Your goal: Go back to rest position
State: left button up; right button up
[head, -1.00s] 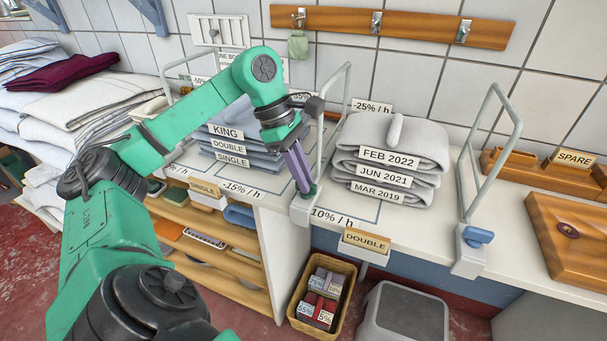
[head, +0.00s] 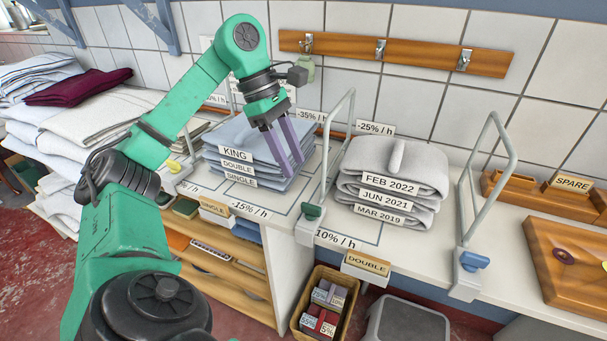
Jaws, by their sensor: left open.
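My left gripper (head: 285,146) is open and empty, its purple fingers pointing down in front of the blue-grey folded stack (head: 250,165) labelled KING, DOUBLE and SINGLE. The fingers hide part of that stack; whether they touch it I cannot tell. A green clamp knob (head: 313,211) on a grey wire frame (head: 341,140) stands to the right of the gripper, apart from it. My right gripper is not in view.
A grey folded stack (head: 392,180) with date labels lies right of the frame. A second frame (head: 490,180) with a blue knob (head: 473,261) stands farther right. White linens (head: 95,115) pile at left.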

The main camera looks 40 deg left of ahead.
pick_arm(q)
jog(key=p+v, duration=0.1)
jog(key=v, duration=0.3)
jog(key=shift+p, duration=0.35)
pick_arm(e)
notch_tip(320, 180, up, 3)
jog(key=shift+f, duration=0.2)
